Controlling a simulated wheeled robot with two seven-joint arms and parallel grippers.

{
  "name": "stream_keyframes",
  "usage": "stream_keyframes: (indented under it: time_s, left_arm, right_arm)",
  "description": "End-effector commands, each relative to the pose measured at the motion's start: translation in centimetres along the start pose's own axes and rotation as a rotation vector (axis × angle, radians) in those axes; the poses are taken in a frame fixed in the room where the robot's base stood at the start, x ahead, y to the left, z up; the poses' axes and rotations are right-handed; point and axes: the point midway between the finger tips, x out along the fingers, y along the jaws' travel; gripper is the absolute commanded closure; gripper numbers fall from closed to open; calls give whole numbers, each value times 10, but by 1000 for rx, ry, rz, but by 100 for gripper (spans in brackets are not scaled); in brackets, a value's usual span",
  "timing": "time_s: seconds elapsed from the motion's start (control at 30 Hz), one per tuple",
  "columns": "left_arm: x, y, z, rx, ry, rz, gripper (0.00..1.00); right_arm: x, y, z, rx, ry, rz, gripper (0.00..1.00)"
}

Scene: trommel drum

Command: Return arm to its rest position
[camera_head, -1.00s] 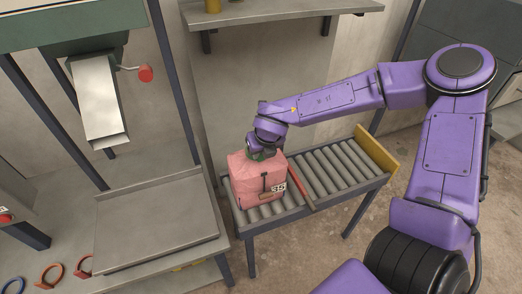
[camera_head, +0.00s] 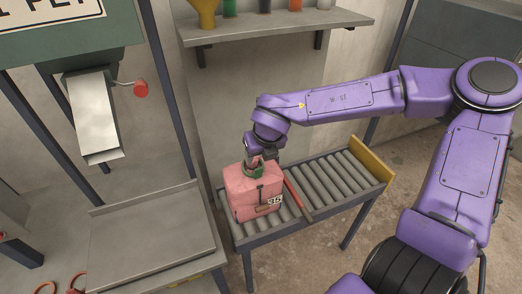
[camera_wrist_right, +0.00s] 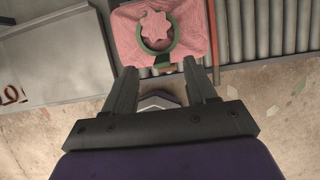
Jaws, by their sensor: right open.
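My right arm (camera_head: 345,98) is purple and reaches in from the right of the head view. My right gripper (camera_head: 264,157) hangs just above a pink sack (camera_head: 244,203) that sits on the left end of a roller conveyor. In the right wrist view the two fingers of the gripper (camera_wrist_right: 163,75) are apart with nothing between them. A green ring (camera_wrist_right: 157,50) is around the sack's gathered pink top, just beyond the fingertips; it also shows in the head view (camera_head: 251,174). The sack bears a dark strap and a number label. My left gripper is not in view.
The roller conveyor (camera_head: 335,179) has a red bar (camera_head: 298,198) beside the sack and a yellow end plate (camera_head: 372,161). A grey metal tray table (camera_head: 150,240) stands left, under a chute (camera_head: 93,118) with a red knob. A shelf (camera_head: 280,28) with several coloured vessels is behind.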

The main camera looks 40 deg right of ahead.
Motion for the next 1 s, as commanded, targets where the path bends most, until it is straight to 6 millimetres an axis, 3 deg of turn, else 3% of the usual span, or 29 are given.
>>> stream_keyframes:
  time_s: [0.1,0.33,0.47,0.57,0.67,0.8,0.87,0.9,1.0]
  left_arm:
    - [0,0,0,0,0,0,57]
    - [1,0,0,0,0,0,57]
    - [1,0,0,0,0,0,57]
    - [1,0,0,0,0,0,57]
    - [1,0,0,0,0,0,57]
    - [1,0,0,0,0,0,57]
    - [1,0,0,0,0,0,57]
    - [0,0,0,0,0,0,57]
    - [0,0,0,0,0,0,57]
  right_arm:
    - [-22,0,0,1,-3,2,44]
    - [-34,0,-1,0,2,0,44]
    - [-31,-1,-2,-13,5,-11,44]
    - [-3,-11,-17,-159,25,-112,44]
    - [55,-34,-56,-559,94,-310,44]
    - [128,-60,-139,-1383,248,-457,44]
    - [150,-63,-183,-1749,308,-430,44]
    - [161,-64,-214,-1983,338,-381,44]
    - [174,-62,-282,-2446,358,-209,44]
